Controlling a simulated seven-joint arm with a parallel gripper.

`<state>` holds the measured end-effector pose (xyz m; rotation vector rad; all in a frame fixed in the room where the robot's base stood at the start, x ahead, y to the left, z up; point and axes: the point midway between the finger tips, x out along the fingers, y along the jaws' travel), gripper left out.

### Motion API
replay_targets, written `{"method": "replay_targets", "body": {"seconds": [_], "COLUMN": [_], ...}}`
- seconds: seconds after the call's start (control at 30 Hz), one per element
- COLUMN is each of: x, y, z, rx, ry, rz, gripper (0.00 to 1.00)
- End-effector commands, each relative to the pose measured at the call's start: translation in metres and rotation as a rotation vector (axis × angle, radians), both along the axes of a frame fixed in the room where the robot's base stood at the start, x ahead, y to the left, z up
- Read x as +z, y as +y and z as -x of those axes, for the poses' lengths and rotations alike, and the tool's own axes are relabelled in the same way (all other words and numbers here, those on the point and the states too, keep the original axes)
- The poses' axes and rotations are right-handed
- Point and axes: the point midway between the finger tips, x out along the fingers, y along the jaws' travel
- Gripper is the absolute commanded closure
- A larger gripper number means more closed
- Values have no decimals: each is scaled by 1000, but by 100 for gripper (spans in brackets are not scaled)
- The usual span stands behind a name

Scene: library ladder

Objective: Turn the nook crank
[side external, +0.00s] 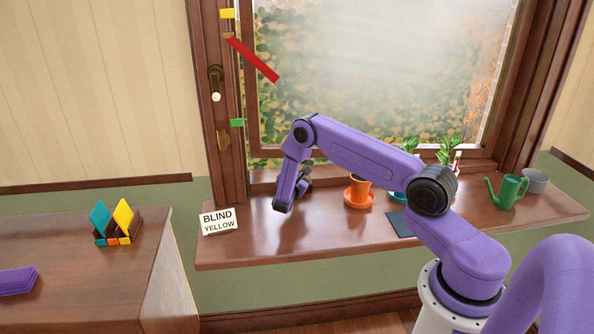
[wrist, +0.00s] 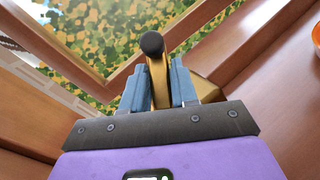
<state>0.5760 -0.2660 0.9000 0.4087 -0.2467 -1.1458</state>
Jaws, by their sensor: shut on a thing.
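The crank (wrist: 157,72) is a brass-coloured arm with a dark round knob, seen in the wrist view in front of the window frame. My gripper (wrist: 160,88) has its two blue fingers on either side of the crank's arm and is shut on it. The knob sticks up past the fingertips. A brass base (wrist: 205,86) shows partly behind the right finger. In the side external view the end of my arm is low over the left half of the window sill (side external: 255,240), and it hides the crank and my fingers.
A sign reading "BLIND YELLOW" (side external: 218,221) stands on the sill's left end. To the right are an orange cup (side external: 359,188) on a saucer, plants and a green watering can (side external: 507,190). Yellow (side external: 228,14) and green (side external: 237,123) tabs and a red bar (side external: 252,58) show by the window frame.

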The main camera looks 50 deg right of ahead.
Motion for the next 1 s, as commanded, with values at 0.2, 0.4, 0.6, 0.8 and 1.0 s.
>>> {"method": "replay_targets", "body": {"seconds": [0.2,0.4,0.6,0.8,1.0], "x": [-5,-6,-7,-8,-8], "y": [0,0,0,-1,0], "z": [2,4,5,5,5], "rx": [-113,-195,-248,-273,-279], "ry": [-99,-174,-222,-245,-250], "rz": [-114,-189,-237,-261,-267], "gripper": [100,100,100,100,100]}}
